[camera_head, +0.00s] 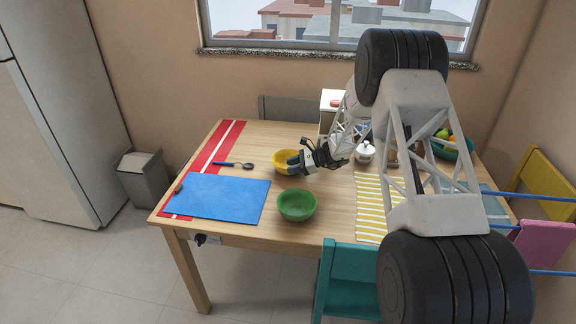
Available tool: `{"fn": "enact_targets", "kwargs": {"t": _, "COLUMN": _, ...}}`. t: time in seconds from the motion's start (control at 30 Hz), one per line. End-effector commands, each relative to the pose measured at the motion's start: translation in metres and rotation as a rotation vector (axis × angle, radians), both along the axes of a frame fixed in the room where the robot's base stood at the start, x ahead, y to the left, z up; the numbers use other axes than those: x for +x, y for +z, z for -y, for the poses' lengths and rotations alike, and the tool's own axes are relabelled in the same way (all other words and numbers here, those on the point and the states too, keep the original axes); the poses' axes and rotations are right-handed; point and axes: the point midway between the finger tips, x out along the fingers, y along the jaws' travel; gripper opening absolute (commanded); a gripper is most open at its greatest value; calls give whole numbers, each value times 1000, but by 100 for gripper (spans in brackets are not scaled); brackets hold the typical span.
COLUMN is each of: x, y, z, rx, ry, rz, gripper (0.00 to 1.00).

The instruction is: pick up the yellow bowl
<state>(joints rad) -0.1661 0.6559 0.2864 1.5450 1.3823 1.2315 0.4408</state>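The yellow bowl (281,163) stands on the wooden table, behind the green bowl and right of the blue spoon. My gripper (296,164) reaches in from the right, with its dark fingers at the bowl's right side. The fingers cover part of the bowl's right rim. I cannot tell whether they touch it, or whether they are open or shut around the rim. The bowl looks upright on the table.
A green bowl (297,206) stands in front of the yellow one. A blue mat (219,197), a blue-handled spoon (236,164) and a red runner (208,156) lie left. A white lidded pot (365,152) and striped yellow cloth (371,207) are right. A teal chair (347,282) stands in front.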

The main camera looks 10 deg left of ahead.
Motion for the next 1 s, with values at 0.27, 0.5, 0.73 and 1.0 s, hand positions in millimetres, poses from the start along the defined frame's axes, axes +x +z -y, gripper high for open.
{"fn": "enact_targets", "kwargs": {"t": 0.27, "x": 0, "y": -1, "z": 0, "rx": 0, "ry": 1, "rz": -1, "gripper": 0}}
{"fn": "enact_targets", "kwargs": {"t": 0.5, "x": 0, "y": 0, "z": 0, "rx": 0, "ry": 0, "rz": -1, "gripper": 0}}
{"fn": "enact_targets", "kwargs": {"t": 0.73, "x": 0, "y": 9, "z": 0, "rx": 0, "ry": 0, "rz": 1, "gripper": 0}}
{"fn": "enact_targets", "kwargs": {"t": 1.0, "x": 0, "y": 41, "z": 0, "rx": 0, "ry": 0, "rz": 2, "gripper": 0}}
